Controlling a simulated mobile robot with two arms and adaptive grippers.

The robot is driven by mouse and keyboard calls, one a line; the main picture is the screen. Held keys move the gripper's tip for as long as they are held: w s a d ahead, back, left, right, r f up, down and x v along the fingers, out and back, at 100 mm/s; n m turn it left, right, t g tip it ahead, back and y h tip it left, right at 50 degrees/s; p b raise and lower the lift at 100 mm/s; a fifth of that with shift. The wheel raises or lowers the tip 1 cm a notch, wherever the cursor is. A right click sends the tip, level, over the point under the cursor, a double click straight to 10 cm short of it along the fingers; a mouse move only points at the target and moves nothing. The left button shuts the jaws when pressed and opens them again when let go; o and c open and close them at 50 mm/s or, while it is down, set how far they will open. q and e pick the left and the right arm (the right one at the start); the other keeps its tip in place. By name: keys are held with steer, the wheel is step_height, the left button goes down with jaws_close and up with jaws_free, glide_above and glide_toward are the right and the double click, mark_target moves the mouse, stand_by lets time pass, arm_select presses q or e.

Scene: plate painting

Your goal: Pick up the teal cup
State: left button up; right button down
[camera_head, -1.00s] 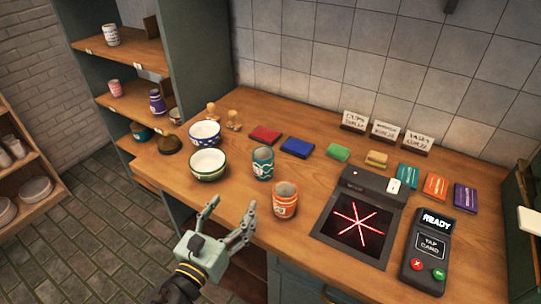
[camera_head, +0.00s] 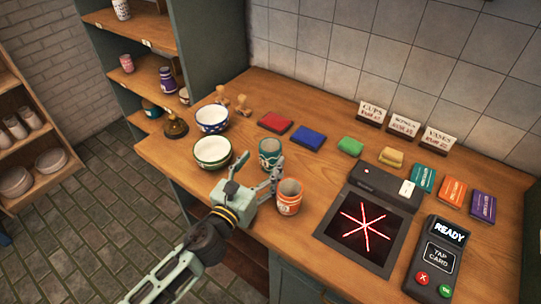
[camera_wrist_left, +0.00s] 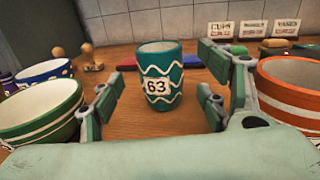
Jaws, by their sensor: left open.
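The teal cup (camera_head: 270,153) stands upright on the wooden counter, between the green bowl and the orange cup. In the left wrist view the teal cup (camera_wrist_left: 160,76) shows white wavy lines and a label reading 63. My left gripper (camera_head: 258,170) is open, just in front of the cup on its near side. In the left wrist view its fingers (camera_wrist_left: 160,95) stand to either side of the cup, with gaps on both sides. The cup is not held. My right gripper is not in view.
The orange cup (camera_head: 289,197) stands close to the right finger. The green bowl (camera_head: 213,163) and blue bowl (camera_head: 212,130) are at the left. A black scanner pad (camera_head: 325,228) and card reader (camera_head: 440,255) are to the right. Coloured blocks lie behind.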

mark_target(265, 159)
arm_select(q)
steer(key=x, duration=0.5)
steer(key=shift+w+d, duration=0.1)
steer(key=shift+w, duration=0.15)
steer(key=shift+c, duration=0.4)
steer(key=shift+r, duration=0.1)
steer(key=c, duration=1.3)
